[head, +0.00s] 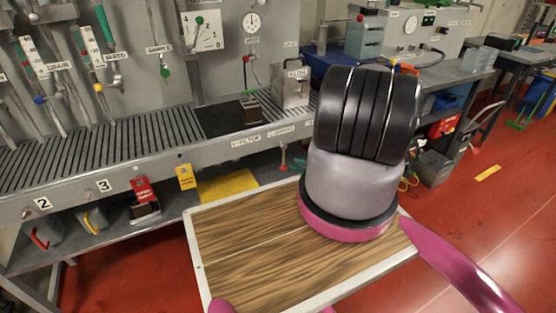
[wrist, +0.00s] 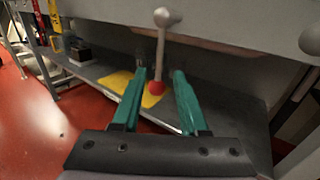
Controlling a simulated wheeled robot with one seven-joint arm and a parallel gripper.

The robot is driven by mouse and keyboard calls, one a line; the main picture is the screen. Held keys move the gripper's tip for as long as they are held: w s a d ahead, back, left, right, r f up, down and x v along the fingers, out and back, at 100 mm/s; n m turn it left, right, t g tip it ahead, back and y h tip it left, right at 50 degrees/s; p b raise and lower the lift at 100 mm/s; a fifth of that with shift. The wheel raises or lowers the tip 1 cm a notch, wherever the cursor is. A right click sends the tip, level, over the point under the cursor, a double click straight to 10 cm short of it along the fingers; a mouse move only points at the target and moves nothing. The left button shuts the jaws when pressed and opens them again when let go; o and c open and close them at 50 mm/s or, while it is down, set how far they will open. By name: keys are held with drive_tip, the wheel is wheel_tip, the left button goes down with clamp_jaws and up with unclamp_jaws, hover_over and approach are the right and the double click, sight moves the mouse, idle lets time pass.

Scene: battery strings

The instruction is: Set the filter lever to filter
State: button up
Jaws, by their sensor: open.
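The filter lever is a thin metal rod with a round grey hub (wrist: 163,17) at its top and a red knob (wrist: 157,88) at its lower end. In the wrist view it hangs nearly straight down. My gripper (wrist: 159,75) has teal fingers spread open, one on each side of the rod, with a visible gap to both. I cannot tell the depth between fingertips and rod. In the head view the red knob (head: 283,166) hangs below the bench front, under a label strip (head: 262,136) that reads FILTER at its left. My arm hides my gripper there.
A yellow sheet (head: 228,186) lies on the lower shelf behind the lever. A second rounded grey fitting (wrist: 311,40) is at the right of the wrist view.

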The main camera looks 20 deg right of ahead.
drive_tip(key=x, duration=1)
clamp_jaws()
idle(1.2)
